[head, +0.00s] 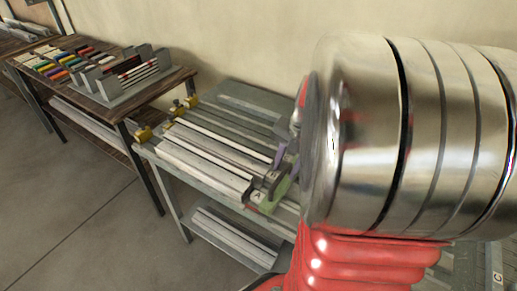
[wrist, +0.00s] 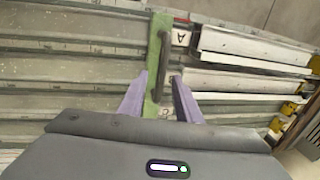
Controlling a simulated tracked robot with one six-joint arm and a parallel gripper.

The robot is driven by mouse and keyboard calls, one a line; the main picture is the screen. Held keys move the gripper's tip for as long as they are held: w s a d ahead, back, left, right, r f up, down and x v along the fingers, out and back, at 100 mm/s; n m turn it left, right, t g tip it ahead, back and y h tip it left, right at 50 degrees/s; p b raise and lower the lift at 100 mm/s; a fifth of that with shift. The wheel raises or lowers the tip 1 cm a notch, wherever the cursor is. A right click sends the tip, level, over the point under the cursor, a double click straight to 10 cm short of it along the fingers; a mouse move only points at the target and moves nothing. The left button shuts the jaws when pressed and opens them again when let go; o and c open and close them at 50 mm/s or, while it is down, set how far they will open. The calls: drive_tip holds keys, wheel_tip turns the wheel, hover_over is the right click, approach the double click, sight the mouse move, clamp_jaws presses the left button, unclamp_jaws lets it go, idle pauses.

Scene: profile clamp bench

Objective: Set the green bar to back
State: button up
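The green bar (wrist: 158,40) lies across the pale rails of the bench in the wrist view, with a dark handle (wrist: 162,66) along it. Its near end also shows in the head view (head: 276,195), close to a block marked A. My gripper (wrist: 159,76) has its two purple fingers apart, one on each side of the bar. No firm hold on the bar or handle shows. In the head view the purple fingers (head: 281,156) are just above the bar, and my arm hides the bar's far part.
Pale profiles (head: 203,165) lie on the clamp bench left of the bar, with yellow clamps (head: 144,135) at their far end. A wooden table (head: 150,88) with coloured pieces and a grey rack (head: 128,88) stands farther left. A wall rises behind the bench. The floor at left is clear.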

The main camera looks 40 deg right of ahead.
drive_tip(key=shift+w+f, duration=0.2)
drive_tip(key=shift+f, duration=0.6)
drive_tip(key=shift+c, duration=0.2)
clamp_jaws()
